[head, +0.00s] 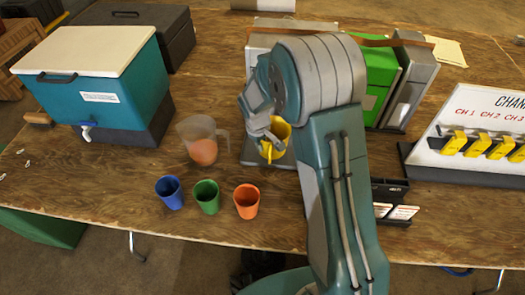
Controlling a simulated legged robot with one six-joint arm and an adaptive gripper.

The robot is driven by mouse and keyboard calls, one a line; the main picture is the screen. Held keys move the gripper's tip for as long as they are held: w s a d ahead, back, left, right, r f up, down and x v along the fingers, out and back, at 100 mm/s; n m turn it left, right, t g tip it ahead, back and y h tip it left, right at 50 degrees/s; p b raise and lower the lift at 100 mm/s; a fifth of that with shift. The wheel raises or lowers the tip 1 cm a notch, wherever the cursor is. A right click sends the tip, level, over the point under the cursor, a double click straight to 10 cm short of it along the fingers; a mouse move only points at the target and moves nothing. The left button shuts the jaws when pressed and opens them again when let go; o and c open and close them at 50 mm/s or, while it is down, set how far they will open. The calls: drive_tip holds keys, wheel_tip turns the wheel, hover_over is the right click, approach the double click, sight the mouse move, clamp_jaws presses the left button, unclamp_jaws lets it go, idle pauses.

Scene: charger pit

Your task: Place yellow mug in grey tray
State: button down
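The yellow mug (279,143) is near the middle of the head view, partly hidden behind my gripper and arm. My gripper (268,137) is at the mug's left side and overlaps it in the picture. I cannot tell whether its fingers are closed on the mug. The grey tray (250,157) is a flat dark grey shape on the table, below and around the mug in the picture. My arm hides its right part. Whether the mug rests on the tray or is held above it is not clear.
A clear pitcher (198,141) with orange drink stands left of the tray. Blue (170,193), green (207,196) and orange (246,201) cups stand in front. A teal cooler (100,85) is at left, a radio rack (482,140) at right. Bare wood lies at front left.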

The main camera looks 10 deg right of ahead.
sight(263, 155)
drive_tip(key=shift+w+d+f, duration=0.15)
drive_tip(key=shift+f, duration=0.85)
drive_tip(key=shift+w+d+f, duration=0.1)
drive_tip(key=shift+f, duration=0.85)
drive_tip(key=c, duration=0.8)
unclamp_jaws()
wheel_tip(263, 155, up, 12)
drive_tip(key=a, duration=0.1)
drive_tip(key=s+d+r+m+t, duration=0.2)
drive_tip(key=s+d+r+m, duration=0.1)
drive_tip(key=s+r, duration=0.95)
drive_tip(key=s+d+r+m+t, duration=0.1)
drive_tip(key=s+r, duration=0.1)
drive_tip(key=s, duration=0.5)
drive_tip(key=s+d+r+m+t+y, duration=0.1)
drive_tip(key=s+r+m, duration=0.1)
drive_tip(key=s, duration=0.5)
drive_tip(key=shift+s+r+m+t, duration=0.3)
drive_tip(key=shift+s+r+t, duration=0.1)
drive_tip(key=shift+r, duration=0.15)
